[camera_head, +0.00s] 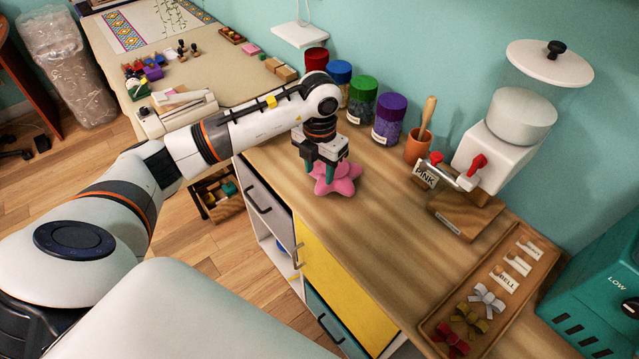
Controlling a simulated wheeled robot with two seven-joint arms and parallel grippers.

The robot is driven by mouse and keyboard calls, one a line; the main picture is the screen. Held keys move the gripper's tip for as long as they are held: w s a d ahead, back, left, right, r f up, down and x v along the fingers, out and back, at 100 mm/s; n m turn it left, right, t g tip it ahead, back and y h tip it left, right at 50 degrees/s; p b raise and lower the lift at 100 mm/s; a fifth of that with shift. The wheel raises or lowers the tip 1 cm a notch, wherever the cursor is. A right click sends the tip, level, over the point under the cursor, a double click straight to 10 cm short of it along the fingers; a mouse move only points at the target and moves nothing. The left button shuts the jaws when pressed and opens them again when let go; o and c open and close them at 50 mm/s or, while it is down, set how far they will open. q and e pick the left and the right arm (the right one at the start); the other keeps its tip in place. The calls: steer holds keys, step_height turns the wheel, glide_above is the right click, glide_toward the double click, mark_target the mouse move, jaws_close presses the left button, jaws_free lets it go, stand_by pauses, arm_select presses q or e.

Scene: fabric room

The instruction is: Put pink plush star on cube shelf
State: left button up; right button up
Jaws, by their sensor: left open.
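The pink plush star (343,186) lies on the wooden top of the cube shelf (375,240), near its left end. My left gripper (331,173) points down right at the star, with its dark green fingertips apart. The fingers overlap the star in this view, and I cannot tell whether they touch it. Part of the star is hidden behind the gripper. The shelf front shows a yellow door, drawers and an open compartment. My right gripper is not in the picture.
Lidded jars (389,118) and a clay pot (418,148) stand along the wall. A white dispenser (495,150) stands to their right. A wooden tray (490,300) with bows and labels lies at the front right, beside a teal machine (600,290). The middle of the top is clear.

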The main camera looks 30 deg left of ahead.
arm_select(q)
steer(key=shift+r, duration=2.65)
